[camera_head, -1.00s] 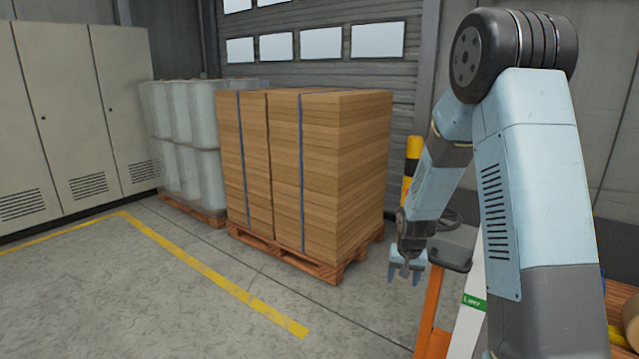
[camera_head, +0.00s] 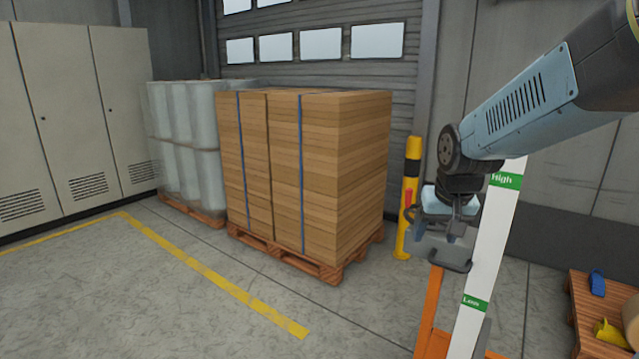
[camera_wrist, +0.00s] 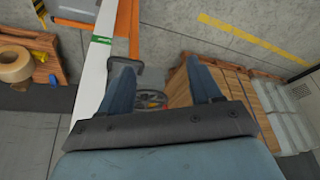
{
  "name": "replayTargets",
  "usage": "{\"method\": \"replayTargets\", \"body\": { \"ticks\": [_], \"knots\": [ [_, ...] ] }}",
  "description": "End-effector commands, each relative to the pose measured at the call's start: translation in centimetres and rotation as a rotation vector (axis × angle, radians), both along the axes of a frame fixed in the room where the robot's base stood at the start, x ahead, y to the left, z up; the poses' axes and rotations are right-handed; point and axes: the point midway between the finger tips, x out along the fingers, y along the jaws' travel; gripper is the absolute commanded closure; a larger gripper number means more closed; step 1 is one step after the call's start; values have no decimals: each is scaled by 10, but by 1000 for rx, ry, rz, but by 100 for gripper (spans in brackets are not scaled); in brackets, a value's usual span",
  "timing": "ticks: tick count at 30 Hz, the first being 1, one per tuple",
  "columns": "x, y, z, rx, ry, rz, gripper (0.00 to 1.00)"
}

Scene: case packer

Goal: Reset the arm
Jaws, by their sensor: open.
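My arm (camera_head: 525,105) enters the head view from the upper right and reaches left to a folded wrist beside the white post. My gripper (camera_head: 452,236) hangs at the wrist's lower end, small and partly merged with the grey parts behind it. In the wrist view my gripper (camera_wrist: 163,84) has its two blue fingers wide apart. Nothing is held between them. A dark handwheel (camera_wrist: 152,98) shows beyond the gap.
A white post (camera_head: 482,262) with green labels and an orange frame (camera_head: 432,315) stand close to my gripper. Stacked cardboard (camera_head: 360,170) sits on a pallet, left. A yellow-black bollard (camera_head: 412,190) stands behind. A pallet (camera_head: 580,300) with loose items is at right. Left floor is clear.

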Motion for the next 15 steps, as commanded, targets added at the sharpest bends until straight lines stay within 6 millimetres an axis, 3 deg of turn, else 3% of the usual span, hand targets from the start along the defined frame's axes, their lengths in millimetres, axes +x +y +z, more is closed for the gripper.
{"method": "replayTargets", "body": {
  "ticks": [6, 15],
  "knots": [
    [-51, 0, 32, -8, -41, 25, 36],
    [-118, 1, 56, -22, -86, 60, 36]
  ]
}}
